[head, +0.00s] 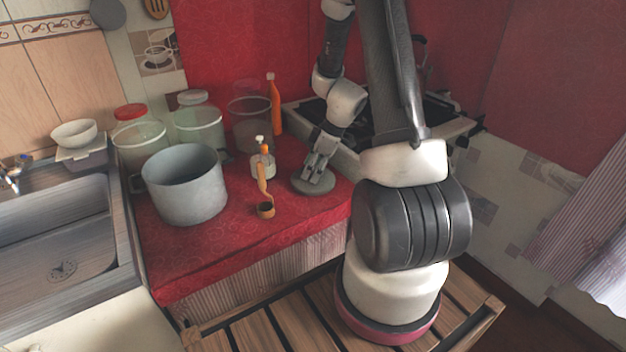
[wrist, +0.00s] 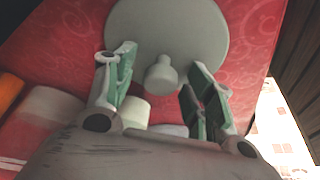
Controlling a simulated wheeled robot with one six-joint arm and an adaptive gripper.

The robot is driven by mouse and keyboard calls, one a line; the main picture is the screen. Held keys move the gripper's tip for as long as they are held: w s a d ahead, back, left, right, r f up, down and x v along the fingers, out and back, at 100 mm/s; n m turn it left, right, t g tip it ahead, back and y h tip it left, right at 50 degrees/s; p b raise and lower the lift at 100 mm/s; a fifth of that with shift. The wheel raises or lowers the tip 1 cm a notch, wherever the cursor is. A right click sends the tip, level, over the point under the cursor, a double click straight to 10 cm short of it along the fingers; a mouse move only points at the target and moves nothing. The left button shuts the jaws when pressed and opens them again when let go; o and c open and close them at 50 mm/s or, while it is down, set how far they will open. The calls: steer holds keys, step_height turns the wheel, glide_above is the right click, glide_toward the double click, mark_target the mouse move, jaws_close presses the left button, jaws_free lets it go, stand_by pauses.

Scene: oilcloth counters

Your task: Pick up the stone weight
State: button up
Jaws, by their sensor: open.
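The stone weight (head: 312,181) is a flat grey disc lying on the red oilcloth, near the counter's right side. In the wrist view the stone weight (wrist: 190,28) shows its round top and a small knob (wrist: 161,74) at its middle. My gripper (head: 318,176) is just above it, pointing down. In the wrist view my gripper (wrist: 158,78) is open, with one green-padded finger on each side of the knob and a gap to both. In the head view the gripper covers the knob.
A large grey pot (head: 186,188) stands to the left on the red counter (head: 190,255). A wooden ladle (head: 265,209) and a small pump bottle (head: 260,158) are close by. Jars and an orange bottle (head: 274,105) stand behind. The stove (head: 340,150) borders the right.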

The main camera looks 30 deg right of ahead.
jaws_close()
steer(key=shift+r, duration=0.2)
